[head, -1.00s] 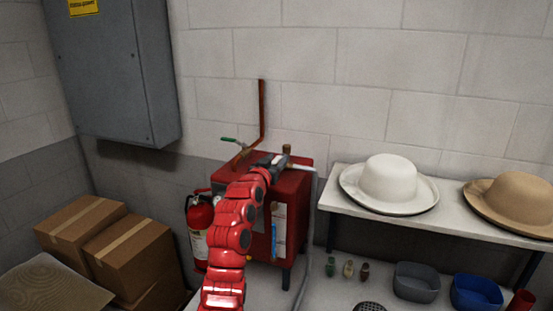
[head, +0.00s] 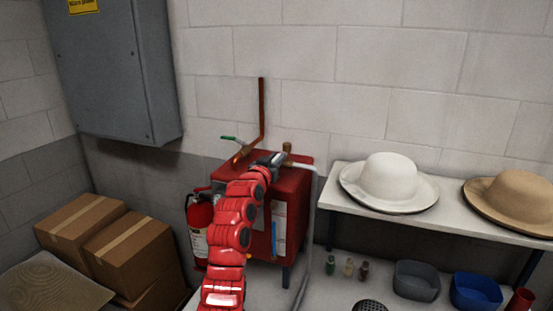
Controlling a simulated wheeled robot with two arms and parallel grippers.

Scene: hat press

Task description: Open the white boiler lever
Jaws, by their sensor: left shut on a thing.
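The red boiler (head: 292,195) stands against the back wall in the middle of the head view. A brass fitting (head: 287,148) and a green-handled valve (head: 231,140) with a copper pipe (head: 262,108) rise from its top. My left gripper (head: 278,158) is over the boiler's top and shut on the white lever, which the gripper and arm mostly hide. A white pipe end (head: 303,165) shows just right of the gripper. My right gripper is not in view.
A fire extinguisher (head: 199,225) stands left of the boiler, near cardboard boxes (head: 128,255). A grey hose (head: 312,215) hangs at the boiler's right. A shelf (head: 450,222) at right holds a white hat (head: 390,182) and a tan hat (head: 515,200). A grey cabinet (head: 112,70) hangs above left.

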